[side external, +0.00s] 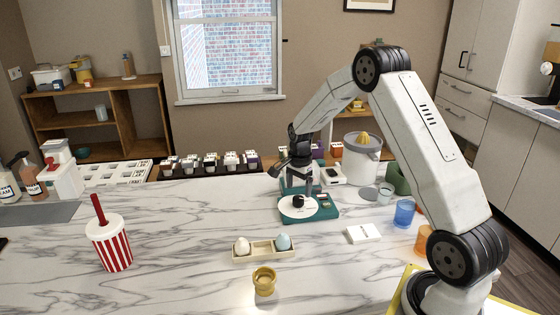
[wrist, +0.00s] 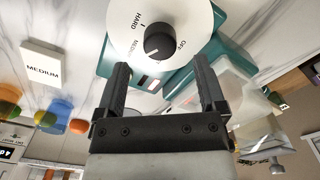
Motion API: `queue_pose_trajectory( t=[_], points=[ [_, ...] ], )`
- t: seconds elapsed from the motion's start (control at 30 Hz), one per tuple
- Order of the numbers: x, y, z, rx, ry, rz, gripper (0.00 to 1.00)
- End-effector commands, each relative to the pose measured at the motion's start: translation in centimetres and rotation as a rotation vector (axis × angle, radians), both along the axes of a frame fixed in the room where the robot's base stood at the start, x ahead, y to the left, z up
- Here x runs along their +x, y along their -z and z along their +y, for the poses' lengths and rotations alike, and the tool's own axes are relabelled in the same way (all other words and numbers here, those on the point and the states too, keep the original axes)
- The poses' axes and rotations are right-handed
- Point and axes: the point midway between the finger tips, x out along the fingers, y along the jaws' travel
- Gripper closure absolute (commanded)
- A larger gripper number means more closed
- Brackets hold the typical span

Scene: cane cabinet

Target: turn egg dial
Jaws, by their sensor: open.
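The egg cooker (side external: 327,211) is teal and stands on the marble counter. Its white dial plate (side external: 312,210) faces up and has a black knob (side external: 298,201). In the wrist view the black knob (wrist: 160,42) sits among the printed words HARD, MEDIUM and OFF. A pale mark shows on the knob's lower-left side, near MEDIUM. My gripper (wrist: 161,65) is open and empty, its two fingers either side of the knob's line. The knob lies just beyond the fingertips in that view; I cannot tell the height gap. A white card (wrist: 41,64) reads MEDIUM.
An egg tray (side external: 263,254) holds a white egg and a pale blue egg. A gold egg cup (side external: 264,283) stands in front. A striped cup (side external: 109,242) is at left. A blue cup (side external: 404,213) and a juicer (side external: 361,158) are at right. The front-left counter is mostly clear.

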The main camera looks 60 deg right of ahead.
Motion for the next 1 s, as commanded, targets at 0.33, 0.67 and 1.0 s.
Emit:
queue_pose_trajectory(
  t=[0.33,0.67,1.0],
  points=[
    [0.0,3.9,0.0,0.0,-0.001,0.001,0.11],
    [0.0,4.6,0.0,-0.001,-0.001,-0.001,0.11],
    [0.0,4.6,0.0,-0.001,-0.001,-0.001,0.87]
  ],
)
